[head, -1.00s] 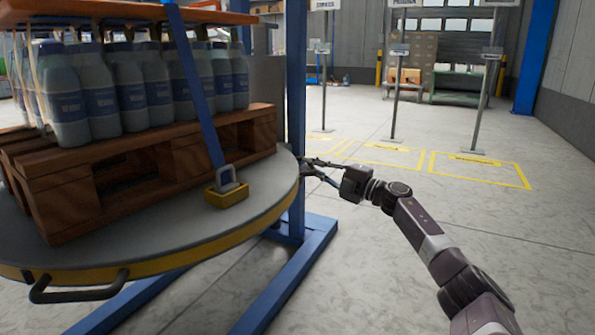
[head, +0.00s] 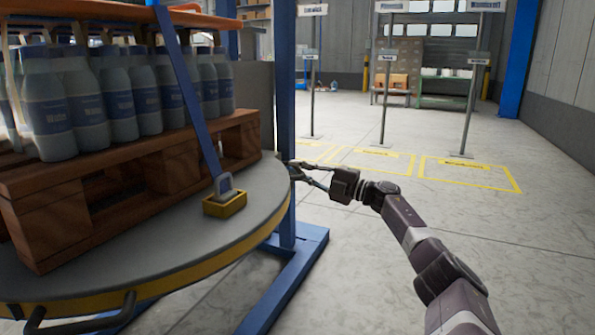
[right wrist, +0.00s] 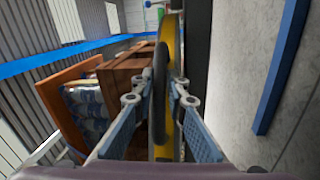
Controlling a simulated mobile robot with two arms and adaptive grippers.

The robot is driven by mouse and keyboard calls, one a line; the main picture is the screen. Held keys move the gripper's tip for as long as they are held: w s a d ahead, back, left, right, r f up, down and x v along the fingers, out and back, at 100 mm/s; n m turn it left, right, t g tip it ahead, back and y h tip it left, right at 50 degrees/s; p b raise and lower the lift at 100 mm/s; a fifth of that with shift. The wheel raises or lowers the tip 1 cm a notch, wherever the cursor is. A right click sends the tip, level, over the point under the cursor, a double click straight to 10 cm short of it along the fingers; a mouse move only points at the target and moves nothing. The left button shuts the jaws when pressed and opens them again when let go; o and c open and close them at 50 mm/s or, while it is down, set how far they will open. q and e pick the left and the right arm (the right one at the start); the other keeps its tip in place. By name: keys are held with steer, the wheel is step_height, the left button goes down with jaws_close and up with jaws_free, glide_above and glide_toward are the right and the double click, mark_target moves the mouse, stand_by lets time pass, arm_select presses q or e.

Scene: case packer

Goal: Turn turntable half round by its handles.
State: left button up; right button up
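The round grey turntable (head: 235,220) with a yellow rim carries a wooden pallet (head: 60,220) of water bottles (head: 100,100). One dark handle (head: 80,326) shows on its near rim, partly cut off by the bottom of the head view. My right gripper (head: 302,172) is at the turntable's right edge. In the right wrist view its two fingers (right wrist: 160,88) are apart, one on each side of a dark handle (right wrist: 160,110) beside the yellow rim. A gap shows between fingers and handle. My left gripper is not in view.
A blue strap (head: 190,90) runs down to a yellow anchor (head: 225,203) on the turntable. A blue post (head: 285,80) with floor feet stands just behind the rim. Sign posts (head: 386,100) and yellow floor markings lie beyond. The floor at right is clear.

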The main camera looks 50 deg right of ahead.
steer(key=o, duration=0.3)
steer(key=shift+o, duration=0.2)
steer(key=v, duration=1.2)
steer(key=shift+f, duration=0.1)
stand_by(0.7)
